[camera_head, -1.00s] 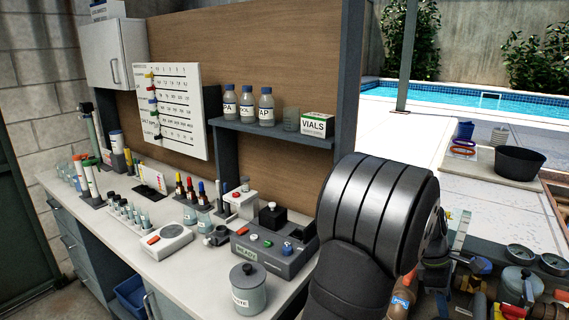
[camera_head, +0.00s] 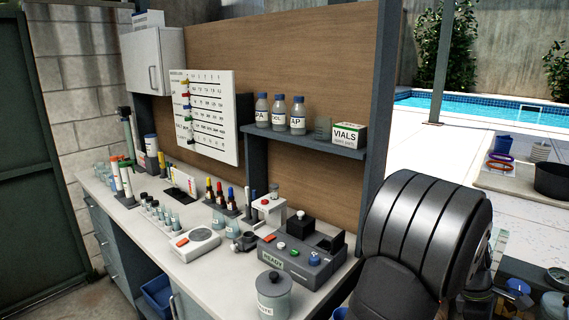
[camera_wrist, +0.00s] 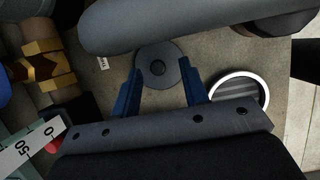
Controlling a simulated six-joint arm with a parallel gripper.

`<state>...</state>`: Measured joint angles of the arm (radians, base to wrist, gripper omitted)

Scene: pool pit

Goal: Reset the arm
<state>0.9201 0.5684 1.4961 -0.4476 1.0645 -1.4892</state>
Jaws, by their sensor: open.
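My gripper (camera_wrist: 167,98) shows in the wrist view with its two blue fingers apart and nothing between them. Beyond the fingers is a grey round disc (camera_wrist: 157,62) with a dark centre on a concrete-like surface; I cannot tell how far below it lies. In the head view my dark arm link fills the lower right, and the gripper itself is out of sight there.
A grey pipe (camera_wrist: 190,24) crosses close to the fingers in the wrist view, with a brass fitting (camera_wrist: 45,62) at left and a white-rimmed round opening (camera_wrist: 240,90) at right. In the head view, a bench (camera_head: 150,238) holds bottles, vials and a grey tester (camera_head: 300,262).

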